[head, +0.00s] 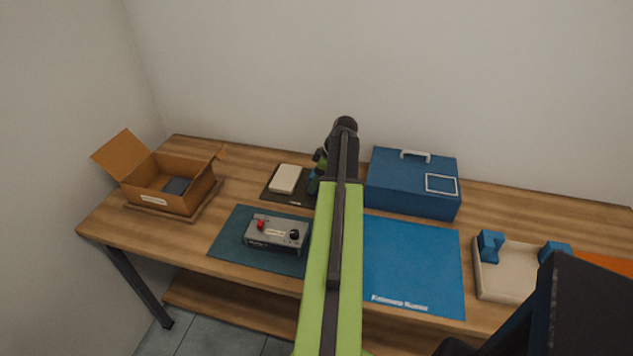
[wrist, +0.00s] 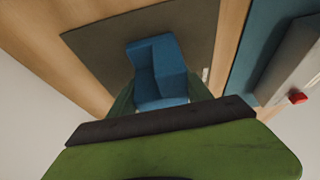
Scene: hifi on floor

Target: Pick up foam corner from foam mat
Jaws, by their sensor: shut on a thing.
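The foam corner (wrist: 160,70) is a blue L-shaped block in the wrist view, over the dark foam mat (wrist: 105,50). My gripper (wrist: 160,100) is shut on it, with a finger at each side of its near end. In the head view the mat (head: 272,195) lies at the back of the table. My arm hides the rest. I cannot tell whether the foam corner touches the mat.
A cream block (head: 285,179) lies on the mat. A grey control box (head: 276,232) stands in front on a teal mat (head: 232,242). A blue case (head: 412,185) stands close right. An open carton (head: 168,184) is left; a beige tray (head: 505,279) with blue blocks is right.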

